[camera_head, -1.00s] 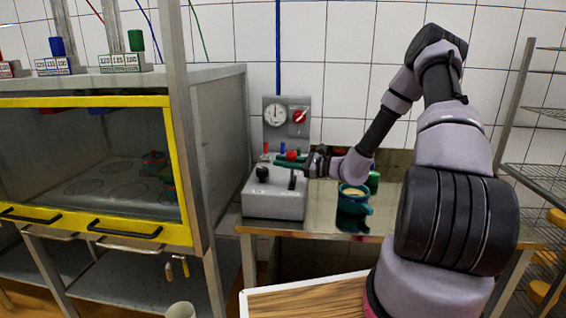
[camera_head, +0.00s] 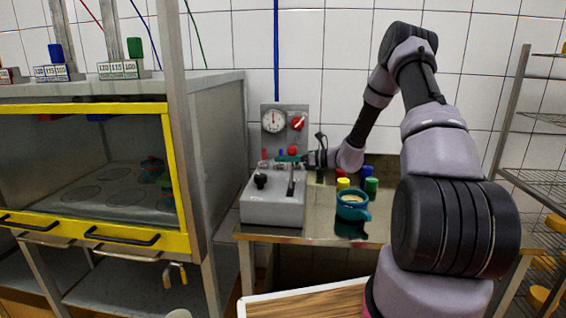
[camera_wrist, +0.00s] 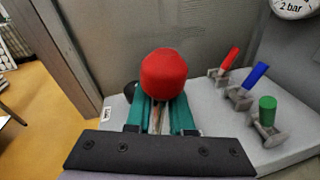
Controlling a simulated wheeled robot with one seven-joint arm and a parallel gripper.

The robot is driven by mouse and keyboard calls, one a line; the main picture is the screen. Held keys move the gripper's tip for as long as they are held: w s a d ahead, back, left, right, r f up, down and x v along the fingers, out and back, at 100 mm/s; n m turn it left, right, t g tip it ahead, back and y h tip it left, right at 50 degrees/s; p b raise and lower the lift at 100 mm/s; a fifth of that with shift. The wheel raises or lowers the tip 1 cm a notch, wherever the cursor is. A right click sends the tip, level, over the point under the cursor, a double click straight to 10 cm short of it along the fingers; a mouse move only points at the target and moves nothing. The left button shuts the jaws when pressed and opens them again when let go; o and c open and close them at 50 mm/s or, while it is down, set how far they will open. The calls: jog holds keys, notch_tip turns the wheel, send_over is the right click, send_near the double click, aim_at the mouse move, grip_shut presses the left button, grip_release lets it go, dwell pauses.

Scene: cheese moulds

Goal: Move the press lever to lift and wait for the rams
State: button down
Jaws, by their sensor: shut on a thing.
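The press lever's red knob (camera_wrist: 163,75) sits between the teal fingers of my gripper (camera_wrist: 164,112) in the wrist view. The fingers are closed around the lever just below the knob, and the shaft is partly hidden. In the head view my gripper (camera_head: 288,158) is at the back of the grey control box (camera_head: 273,206), with the red knob (camera_head: 293,150) at the fingers. The press (camera_head: 90,165) stands at left behind a yellow-framed front. Teal moulds (camera_head: 152,166) show dimly inside. The ram faces are not clearly visible.
Red, blue and green small valve levers (camera_wrist: 238,95) stand right of the knob. A pressure gauge (camera_head: 273,120) is on the wall panel. A teal cup (camera_head: 353,203) and several coloured-capped containers (camera_head: 371,186) stand on the steel table, right of the box. A wire rack is at far right.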

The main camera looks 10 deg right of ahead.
jog(key=shift+w+d+f+m, duration=0.1)
jog(key=shift+w+d+m, duration=0.1)
jog(key=shift+w+m, duration=0.35)
jog(key=shift+w+d+f+m, duration=0.1)
jog(key=shift+w+d+m, duration=0.2)
jog(key=shift+w, duration=0.4)
jog(key=shift+a+r, duration=0.1)
jog(key=c, duration=0.8)
grip_release()
jog(key=shift+w, duration=0.1)
jog(key=shift+s+f, duration=0.2)
jog(key=v, duration=1)
jog(key=shift+d+r, duration=0.15)
jog(key=shift+d, duration=0.3)
